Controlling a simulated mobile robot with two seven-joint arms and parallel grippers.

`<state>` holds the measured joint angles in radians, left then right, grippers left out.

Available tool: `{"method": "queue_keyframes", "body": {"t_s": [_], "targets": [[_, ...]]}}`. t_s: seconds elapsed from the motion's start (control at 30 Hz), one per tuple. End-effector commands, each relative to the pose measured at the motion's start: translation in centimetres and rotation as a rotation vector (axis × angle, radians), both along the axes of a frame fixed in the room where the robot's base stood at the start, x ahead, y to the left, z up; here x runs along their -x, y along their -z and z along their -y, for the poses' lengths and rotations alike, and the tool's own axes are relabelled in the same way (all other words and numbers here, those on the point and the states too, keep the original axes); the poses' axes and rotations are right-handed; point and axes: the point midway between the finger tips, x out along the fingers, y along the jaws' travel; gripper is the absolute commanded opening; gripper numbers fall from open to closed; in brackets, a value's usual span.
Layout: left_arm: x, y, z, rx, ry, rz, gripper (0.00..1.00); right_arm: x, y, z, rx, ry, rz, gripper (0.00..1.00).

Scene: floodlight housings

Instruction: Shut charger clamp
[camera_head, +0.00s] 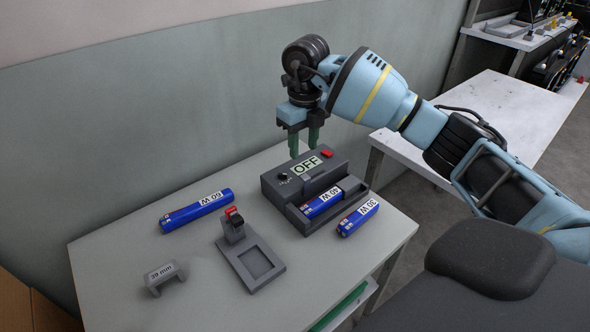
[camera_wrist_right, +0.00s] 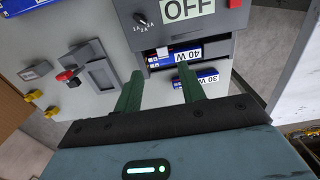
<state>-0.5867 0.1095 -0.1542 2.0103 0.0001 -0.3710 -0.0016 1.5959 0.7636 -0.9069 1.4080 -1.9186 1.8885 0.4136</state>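The grey charger (camera_head: 271,184) stands on the table with an "OFF" label, a dial and a red button on top; it also shows in the right wrist view (camera_wrist_right: 220,48). A blue "40 W" battery (camera_head: 322,203) lies in its front tray, whose low front wall (camera_head: 301,222) looks like the clamp jaw. I cannot tell whether that jaw touches the battery. My right gripper (camera_head: 304,148) is above the charger's back edge, fingers pointing down, apart and empty; the fingers (camera_wrist_right: 160,88) also show in the wrist view. My left gripper is out of view.
A blue "30 W" battery (camera_head: 358,217) lies just right of the charger. A "60 W" battery (camera_head: 196,211) lies to the left. A grey fixture with a red-tipped lever (camera_head: 246,256) and a "30 mm" bracket (camera_head: 162,278) stand in front.

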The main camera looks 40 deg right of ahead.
Motion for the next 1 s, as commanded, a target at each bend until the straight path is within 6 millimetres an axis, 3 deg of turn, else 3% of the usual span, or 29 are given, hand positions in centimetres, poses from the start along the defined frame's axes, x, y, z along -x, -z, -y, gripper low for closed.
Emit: {"method": "queue_keyframes", "body": {"t_s": [0.27,0.7,1.0], "targets": [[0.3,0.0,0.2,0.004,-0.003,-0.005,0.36,0.0,0.3,0.3,0.009,0.005,-0.001,0.4],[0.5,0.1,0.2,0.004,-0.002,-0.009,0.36,0.0,6.2,0.2,0.007,0.004,-0.001,0.4],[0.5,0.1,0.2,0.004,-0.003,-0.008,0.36,0.0,7.6,0.2,0.007,0.003,0.001,0.4]]}}
